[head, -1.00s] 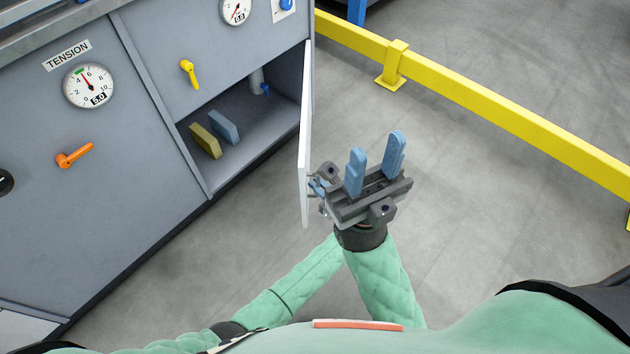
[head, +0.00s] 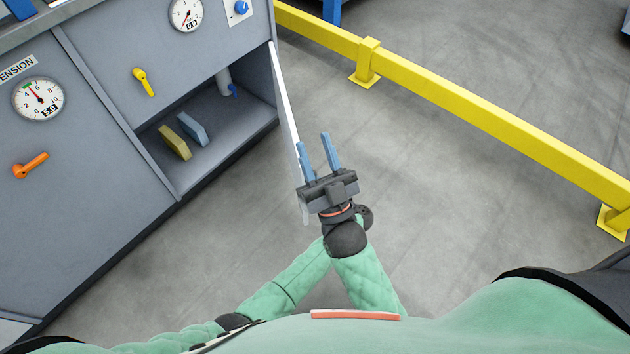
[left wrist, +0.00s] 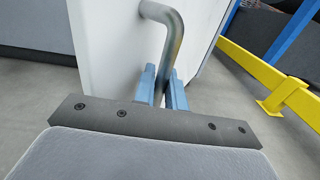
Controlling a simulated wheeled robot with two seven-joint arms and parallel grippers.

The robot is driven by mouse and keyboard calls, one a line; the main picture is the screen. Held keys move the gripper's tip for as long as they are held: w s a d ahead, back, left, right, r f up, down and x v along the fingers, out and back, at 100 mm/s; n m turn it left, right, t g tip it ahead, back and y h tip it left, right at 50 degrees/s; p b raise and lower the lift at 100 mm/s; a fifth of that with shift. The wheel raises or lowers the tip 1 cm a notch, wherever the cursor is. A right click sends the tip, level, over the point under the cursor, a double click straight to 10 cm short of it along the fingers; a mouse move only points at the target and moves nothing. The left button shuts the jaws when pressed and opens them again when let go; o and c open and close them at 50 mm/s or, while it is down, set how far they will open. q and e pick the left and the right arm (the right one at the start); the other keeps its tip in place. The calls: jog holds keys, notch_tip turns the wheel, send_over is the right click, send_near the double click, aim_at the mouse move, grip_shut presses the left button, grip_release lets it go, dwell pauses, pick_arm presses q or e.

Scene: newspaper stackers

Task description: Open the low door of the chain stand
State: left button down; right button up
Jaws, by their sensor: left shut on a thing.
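The chain stand (head: 75,165) is a grey cabinet at left in the head view. Its low door (head: 285,95) stands wide open, seen nearly edge-on, exposing the low compartment. In the left wrist view the white door panel (left wrist: 105,50) has a bent metal handle (left wrist: 176,42). My left gripper (left wrist: 160,85) is shut on this handle, its blue fingers on either side. In the head view the left gripper is hidden behind the right one and the door. My right gripper (head: 318,155) is open and empty, beside the door's outer part.
A yellow block (head: 175,143) and a blue block (head: 193,129) stand inside the compartment. A yellow lever (head: 143,82) and an orange lever (head: 30,165) are on the front. A yellow floor rail (head: 470,115) runs along the right. The floor between is clear.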

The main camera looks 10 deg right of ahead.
pick_arm(q)
jog(key=shift+w+d, duration=0.1)
jog(key=shift+d, duration=0.2)
pick_arm(e)
jog(key=shift+w+d+f, duration=0.2)
jog(key=shift+w+f, duration=0.05)
jog(key=shift+f, duration=0.35)
pick_arm(q)
jog(key=c, duration=1.8)
grip_release()
jog(key=shift+a, duration=0.1)
